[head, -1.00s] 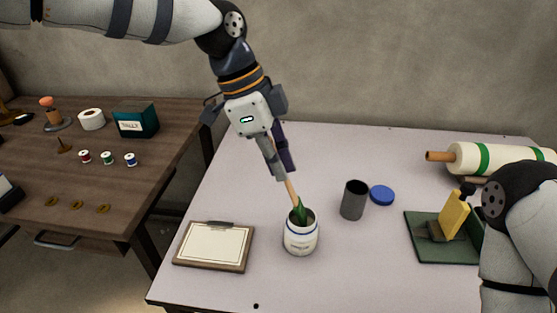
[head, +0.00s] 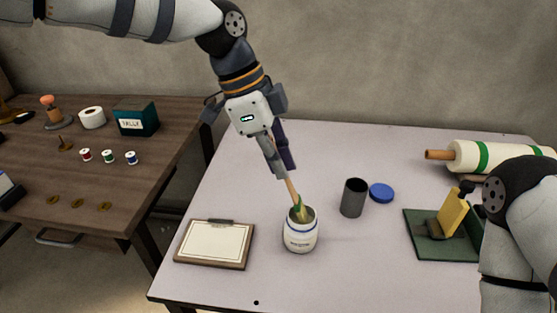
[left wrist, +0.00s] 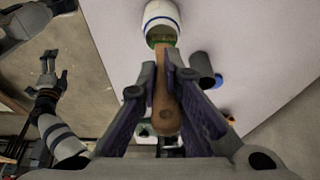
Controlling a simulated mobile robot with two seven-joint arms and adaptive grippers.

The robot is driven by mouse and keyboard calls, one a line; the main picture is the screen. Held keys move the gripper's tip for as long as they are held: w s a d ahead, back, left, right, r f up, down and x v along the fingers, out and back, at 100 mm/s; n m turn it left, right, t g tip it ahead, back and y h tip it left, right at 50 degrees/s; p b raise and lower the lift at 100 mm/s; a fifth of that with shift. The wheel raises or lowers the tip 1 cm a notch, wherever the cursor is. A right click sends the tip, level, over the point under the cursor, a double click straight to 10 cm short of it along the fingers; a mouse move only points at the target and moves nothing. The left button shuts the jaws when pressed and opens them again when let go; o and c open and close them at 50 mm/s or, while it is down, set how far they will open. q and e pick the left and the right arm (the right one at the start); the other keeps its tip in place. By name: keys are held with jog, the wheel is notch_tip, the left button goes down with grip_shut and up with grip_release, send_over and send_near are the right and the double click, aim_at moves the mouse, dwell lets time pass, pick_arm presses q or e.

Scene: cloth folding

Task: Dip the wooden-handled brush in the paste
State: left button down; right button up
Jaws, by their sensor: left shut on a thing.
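My left gripper (head: 279,172) is shut on the wooden handle of the brush (head: 291,189), which slants down into the white jar (head: 300,241). The handle also shows between the fingers in the left wrist view (left wrist: 166,98). The green part of the brush is at the jar's mouth, and its tip is hidden inside. Paste (head: 308,215) shows in the mouth as a dull tan-green surface. The jar stands upright on the pale table. My right arm is at the right edge; its fingers cannot be made out clearly.
A grey cup (head: 353,198) and a blue lid (head: 381,193) stand right of the jar. A clipboard (head: 215,243) lies left of it. A green mat (head: 426,246) bears a yellow upright piece (head: 453,211). A roller (head: 500,158) lies at the back right. The front middle is mostly clear.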

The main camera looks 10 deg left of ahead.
pick_arm(q)
jog(key=shift+f, duration=0.15)
jog(key=shift+r+p, duration=0.5)
jog(key=shift+r, duration=3.15)
jog(key=shift+f, duration=0.1)
